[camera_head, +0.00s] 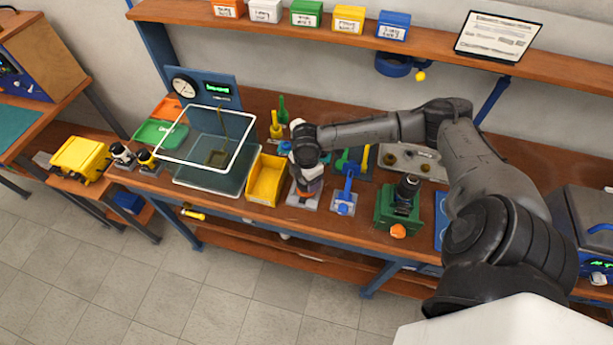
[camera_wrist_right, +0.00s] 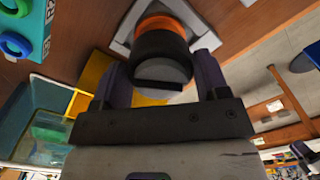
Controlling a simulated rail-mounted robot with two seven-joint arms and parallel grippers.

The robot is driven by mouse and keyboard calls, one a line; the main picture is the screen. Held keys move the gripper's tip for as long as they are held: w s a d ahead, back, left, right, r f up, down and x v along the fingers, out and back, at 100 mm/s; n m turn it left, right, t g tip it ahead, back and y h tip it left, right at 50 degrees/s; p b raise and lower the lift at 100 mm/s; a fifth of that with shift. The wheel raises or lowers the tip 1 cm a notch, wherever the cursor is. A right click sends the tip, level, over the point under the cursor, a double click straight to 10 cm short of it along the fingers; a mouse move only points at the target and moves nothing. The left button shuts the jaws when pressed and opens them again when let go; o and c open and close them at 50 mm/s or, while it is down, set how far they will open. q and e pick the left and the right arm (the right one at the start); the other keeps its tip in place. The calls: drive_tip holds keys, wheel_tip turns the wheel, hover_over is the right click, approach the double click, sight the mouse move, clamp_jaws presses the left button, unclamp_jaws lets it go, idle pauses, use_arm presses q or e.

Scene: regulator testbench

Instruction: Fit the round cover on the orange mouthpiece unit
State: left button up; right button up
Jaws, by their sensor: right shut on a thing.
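The orange mouthpiece unit (camera_wrist_right: 160,22) shows as an orange ring above a light grey square base in the right wrist view. A black round cover (camera_wrist_right: 161,60) sits between the fingers of my right gripper (camera_wrist_right: 162,82), which is shut on it. The cover is in line with the orange ring and hides part of it. I cannot tell whether it is fully seated. In the head view my right gripper (camera_head: 307,180) is over the grey base plate (camera_head: 300,201) on the bench, and hides most of the unit. My left gripper is not in view.
A yellow bin (camera_head: 267,181) stands just left of the unit. A blue fixture (camera_head: 346,192) is close on its right, then a green block with a black knob (camera_head: 401,206). A clear-walled box (camera_head: 212,150) is farther left. The bench's front edge is near.

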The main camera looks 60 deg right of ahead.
drive_tip(key=shift+f, duration=0.4)
drive_tip(key=shift+f, duration=0.1)
idle(0.8)
drive_tip(key=shift+f, duration=0.25)
drive_tip(key=shift+f+p, duration=0.3)
drive_tip(key=o, duration=0.8)
drive_tip(key=shift+o, duration=1)
drive_tip(key=shift+o, duration=0.2)
drive_tip(key=shift+r, duration=0.1)
